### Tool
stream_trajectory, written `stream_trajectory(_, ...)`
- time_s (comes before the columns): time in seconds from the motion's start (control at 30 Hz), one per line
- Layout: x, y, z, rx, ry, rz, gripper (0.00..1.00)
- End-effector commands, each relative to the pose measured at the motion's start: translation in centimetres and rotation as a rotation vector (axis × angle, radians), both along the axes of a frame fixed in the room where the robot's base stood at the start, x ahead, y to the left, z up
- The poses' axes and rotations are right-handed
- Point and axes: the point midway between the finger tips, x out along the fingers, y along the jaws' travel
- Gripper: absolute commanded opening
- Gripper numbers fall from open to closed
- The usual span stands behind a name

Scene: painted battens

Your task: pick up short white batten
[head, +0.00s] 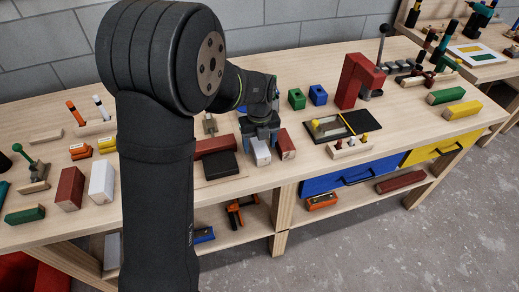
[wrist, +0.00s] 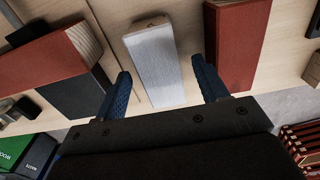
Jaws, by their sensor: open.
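A short white batten (head: 260,152) lies on the workbench near its front edge, below my gripper (head: 260,135). In the wrist view the white batten (wrist: 153,62) lies lengthwise between the two blue fingers of my open gripper (wrist: 162,70), with gaps at both sides. Its near end is close to the gripper body. I cannot tell how far the fingertips are above the bench. Another white batten (head: 102,182) is at the left, beside a red-brown batten (head: 69,189).
A red-brown batten (wrist: 241,40) lies just right of the white one. A black block (wrist: 75,92) and another red-brown batten (wrist: 50,55) are on the left. A black tray (head: 327,129) and a red angled block (head: 355,80) stand further right.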

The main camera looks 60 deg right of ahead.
Motion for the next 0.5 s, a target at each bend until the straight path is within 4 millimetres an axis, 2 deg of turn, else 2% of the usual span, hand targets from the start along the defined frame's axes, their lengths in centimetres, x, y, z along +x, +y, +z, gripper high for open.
stream_trajectory(0.03,0.01,-0.01,0.02,0.000,0.000,0.000,0.60)
stream_trajectory(0.27,0.01,-0.01,0.04,0.000,0.000,0.000,0.16)
stream_trajectory(0.5,0.01,-0.03,0.10,0.000,0.000,0.000,0.16)
